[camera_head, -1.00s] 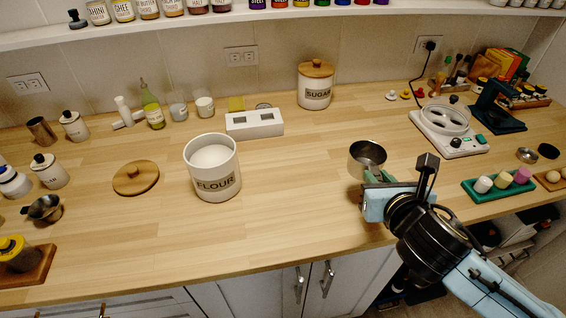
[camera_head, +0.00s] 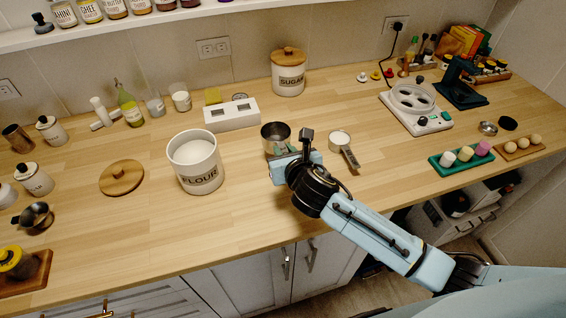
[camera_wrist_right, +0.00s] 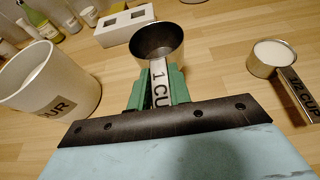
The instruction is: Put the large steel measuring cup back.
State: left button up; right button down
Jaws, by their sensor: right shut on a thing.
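The large steel measuring cup (camera_head: 275,132), its handle marked "1 CUP", is in my right gripper (camera_head: 295,162). In the right wrist view, the green fingers (camera_wrist_right: 157,90) are shut on the handle from both sides, and the cup bowl (camera_wrist_right: 157,42) extends ahead, upright, with its inside looking dark and empty. I cannot tell whether the cup touches the counter. A smaller measuring cup (camera_head: 340,138) with white contents stands to its right, its handle marked "1/2 CUP" (camera_wrist_right: 300,95). My left gripper is not in view.
The open flour canister (camera_head: 195,165) stands to the left, its wooden lid (camera_head: 122,178) beyond it. A white two-window box (camera_head: 232,115) and sugar canister (camera_head: 288,75) are behind. A scale-like white device (camera_head: 415,110) and green egg-cup tray (camera_head: 462,156) are right.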

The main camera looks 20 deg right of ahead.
jog(key=shift+f, duration=0.7)
notch_tip(320, 180, down, 2)
jog(key=shift+f+b, duration=0.2)
jog(key=shift+b, duration=0.25)
jog(key=shift+f, duration=0.4)
jog(key=shift+f, duration=0.1)
jog(key=c, duration=1.3)
grip_release()
